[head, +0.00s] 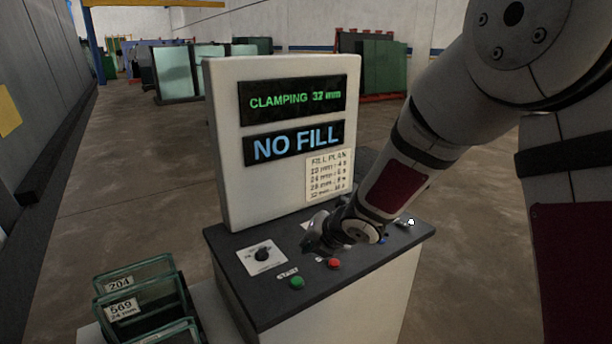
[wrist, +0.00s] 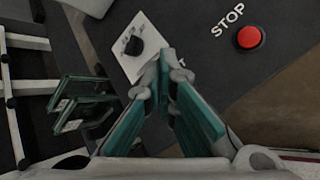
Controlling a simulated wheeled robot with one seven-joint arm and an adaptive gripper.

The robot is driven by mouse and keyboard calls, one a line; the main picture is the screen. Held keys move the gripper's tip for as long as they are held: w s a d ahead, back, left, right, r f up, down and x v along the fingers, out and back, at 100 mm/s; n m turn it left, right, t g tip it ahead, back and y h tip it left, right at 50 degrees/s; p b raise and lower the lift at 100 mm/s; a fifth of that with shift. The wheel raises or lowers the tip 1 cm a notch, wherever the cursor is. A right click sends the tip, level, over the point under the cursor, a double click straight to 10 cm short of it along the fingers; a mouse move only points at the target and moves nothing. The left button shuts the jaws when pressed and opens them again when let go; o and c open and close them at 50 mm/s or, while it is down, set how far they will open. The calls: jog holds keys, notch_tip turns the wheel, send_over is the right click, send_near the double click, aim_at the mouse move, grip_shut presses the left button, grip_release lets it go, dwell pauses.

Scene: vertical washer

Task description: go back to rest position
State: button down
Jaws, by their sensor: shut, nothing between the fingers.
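My gripper (head: 318,236) is over the dark top of the control console in the head view, near the red button. The wrist view shows my gripper (wrist: 168,82) with its two green-padded fingers closed together and nothing between them. The console top (head: 232,262) carries a green START button (head: 297,283), a red STOP button (head: 334,263) and a black rotary knob (head: 263,254). In the wrist view the STOP button (wrist: 249,37) and the knob (wrist: 133,45) are clear of the fingers. The green button does not show there; the fingers cover part of the START lettering.
A panel (head: 226,150) stands upright behind the console top, with screens reading "CLAMPING 32 mm" and "NO FILL" and a fill plan label (head: 329,175). Labelled glass pieces (head: 140,300) stand in a rack at lower left. Floor (head: 120,200) is open at left.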

jog(key=s+d+r+m+t+h, duration=0.1)
jog(key=s+d+r+m+h, duration=0.2)
jog(key=s+d+r+m, duration=0.35)
jog(key=s+d+r+m+h, duration=0.3)
jog(key=s+d+r+m, duration=0.1)
jog(key=d+r+m, duration=0.55)
jog(key=s+d+r+m+g+y, duration=0.1)
jog(key=s+d+m+g, duration=0.2)
jog(key=s+m, duration=1.4)
jog(key=s, duration=0.5)
